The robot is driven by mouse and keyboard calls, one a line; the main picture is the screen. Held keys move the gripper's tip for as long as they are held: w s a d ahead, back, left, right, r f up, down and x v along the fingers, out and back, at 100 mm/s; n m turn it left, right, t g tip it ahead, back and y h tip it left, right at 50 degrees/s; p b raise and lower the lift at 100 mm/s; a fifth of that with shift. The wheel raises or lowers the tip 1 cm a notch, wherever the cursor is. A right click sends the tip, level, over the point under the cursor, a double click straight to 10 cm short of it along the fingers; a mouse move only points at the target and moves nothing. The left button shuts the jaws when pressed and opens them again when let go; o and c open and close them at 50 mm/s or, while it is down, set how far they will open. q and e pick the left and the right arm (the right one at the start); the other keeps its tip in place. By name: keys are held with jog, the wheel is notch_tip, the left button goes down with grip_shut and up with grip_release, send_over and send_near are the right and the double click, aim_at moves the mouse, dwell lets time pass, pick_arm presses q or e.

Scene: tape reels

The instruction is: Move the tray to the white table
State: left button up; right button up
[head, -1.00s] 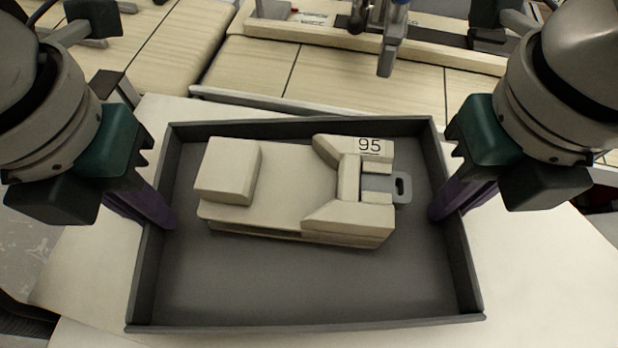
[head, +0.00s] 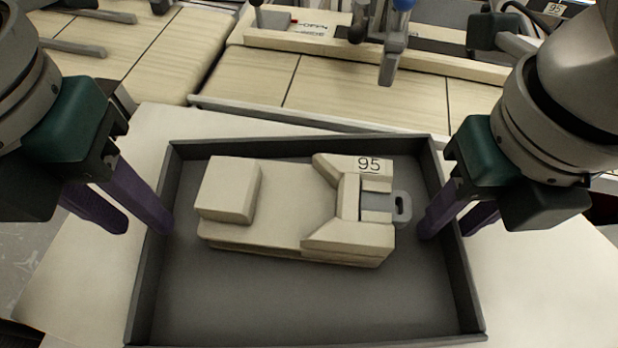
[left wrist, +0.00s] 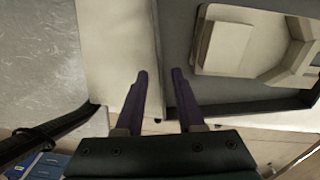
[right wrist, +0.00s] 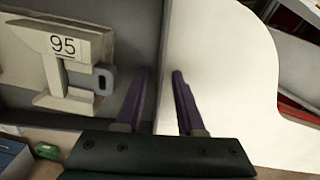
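The dark grey tray (head: 270,300) appears to rest on the white table (head: 545,285), in the middle of the head view. A cream block-shaped holder marked 95 (head: 285,210) lies in it. My left gripper (head: 143,228) is open, with one finger inside and one outside the tray's left wall; the left wrist view shows the fingers apart (left wrist: 159,85). My right gripper (head: 450,233) is open and likewise straddles the right wall; the right wrist view shows its fingers apart (right wrist: 161,85). The tray's near edge reaches the bottom of the head view.
Wood-topped benches (head: 370,88) stand behind the white table, with a long fixture with a blue-topped post (head: 395,40) on them. Bare white tabletop shows on both sides of the tray. Grey floor (left wrist: 35,60) lies left of the table in the left wrist view.

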jog(key=shift+r, duration=0.2)
pick_arm(q)
notch_tip(320, 180, up, 8)
jog(key=shift+r, duration=0.2)
pick_arm(e)
notch_tip(320, 180, up, 12)
jog(key=shift+f, duration=0.15)
dwell(0.3)
